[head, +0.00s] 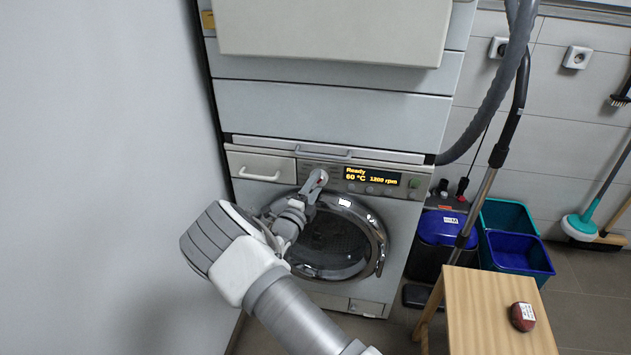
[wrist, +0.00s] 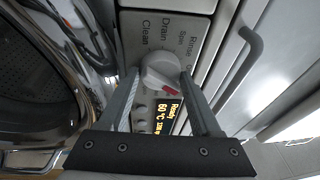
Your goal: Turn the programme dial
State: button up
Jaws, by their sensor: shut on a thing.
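The programme dial (wrist: 160,72) is a round, light knob with a red mark, on the washing machine's control panel. Labels such as "Drain", "Spin", "Rinse" and "Clean" are printed around it. My gripper (wrist: 163,80) has one finger on each side of the dial and is shut on it. In the head view my gripper (head: 316,180) reaches the panel just left of the display, and the dial is mostly hidden behind it. The display (head: 371,175) reads "Ready", "60 °C" and "1200 rpm". It also shows in part below the dial in the wrist view (wrist: 168,115).
The round glass door (head: 335,240) lies below the panel, close to my arm. A handle bar (head: 323,152) runs just above the panel. A vacuum hose and tube (head: 497,150) stand to the right, beside a wooden stool (head: 490,300) and bins (head: 515,250). A wall is at left.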

jog(key=m, duration=0.1)
jog(key=m+p, duration=0.1)
jog(key=m, duration=0.1)
jog(key=m+g+p, duration=0.1)
jog(key=shift+a+r+m, duration=0.1)
jog(key=shift+r+m, duration=0.2)
jog(key=m+g+y+p, duration=0.1)
jog(key=m, duration=0.3)
jog(key=shift+r+p, duration=0.1)
jog(key=shift+p, duration=0.3)
jog(key=m+y, duration=0.1)
jog(key=m, duration=0.3)
jog(key=shift+g+p, duration=0.3)
jog(key=shift+m+y, duration=0.7)
jog(key=shift+m, duration=0.8)
jog(key=shift+r, duration=0.1)
jog(key=o, duration=1.4)
